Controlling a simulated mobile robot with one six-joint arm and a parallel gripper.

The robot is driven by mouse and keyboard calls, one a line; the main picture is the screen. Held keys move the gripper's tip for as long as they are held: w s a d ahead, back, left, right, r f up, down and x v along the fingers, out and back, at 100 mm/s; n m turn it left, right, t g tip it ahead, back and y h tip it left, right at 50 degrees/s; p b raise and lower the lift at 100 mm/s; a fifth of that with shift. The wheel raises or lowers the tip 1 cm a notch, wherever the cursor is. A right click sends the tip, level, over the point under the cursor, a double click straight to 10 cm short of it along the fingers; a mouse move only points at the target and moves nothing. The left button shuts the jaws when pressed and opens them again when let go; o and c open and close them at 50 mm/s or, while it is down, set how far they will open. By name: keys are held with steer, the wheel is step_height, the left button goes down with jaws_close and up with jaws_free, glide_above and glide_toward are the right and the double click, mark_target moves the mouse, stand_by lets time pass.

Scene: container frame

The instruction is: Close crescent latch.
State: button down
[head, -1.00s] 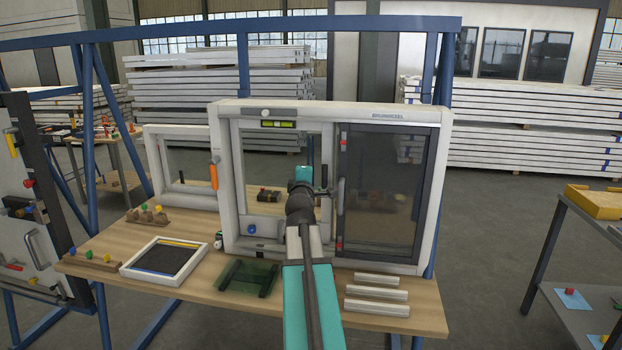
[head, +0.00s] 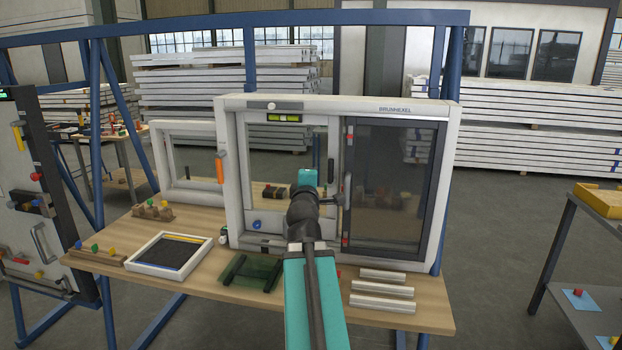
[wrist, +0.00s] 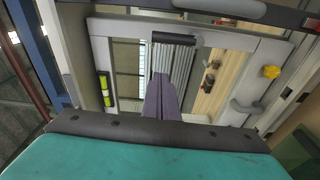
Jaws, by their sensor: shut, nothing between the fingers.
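The white window frame (head: 235,180) stands upright on the workbench. A dark upright bar (head: 331,172) sits on the right stile of its left sash; it shows as a black bar (wrist: 174,38) in the wrist view. A grey lever (head: 347,189) is on the stile of the dark right sash. I cannot tell for sure which fitting is the crescent latch. My gripper (wrist: 161,86) is shut and empty, its purple fingers together, pointing at the sash opening just short of the black bar in the picture. In the head view my arm hides the fingertips.
An orange handle (head: 220,171) is on the frame's left side. White profiles (head: 382,290) and a tray (head: 132,257) lie on the workbench (head: 210,283).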

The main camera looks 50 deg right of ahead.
steer(key=shift+s+a+f+b, duration=0.15)
steer(key=shift+a+b, duration=0.05)
steer(key=shift+b, duration=0.4)
steer(key=shift+s+a+b, duration=0.2)
steer(key=shift+a+b, duration=0.1)
steer(key=shift+b, duration=0.55)
steer(key=shift+s+a+b, duration=0.15)
steer(key=shift+a+b, duration=0.1)
steer(key=shift+b, duration=0.4)
steer(key=shift+a, duration=0.1)
steer(key=shift+s, duration=0.15)
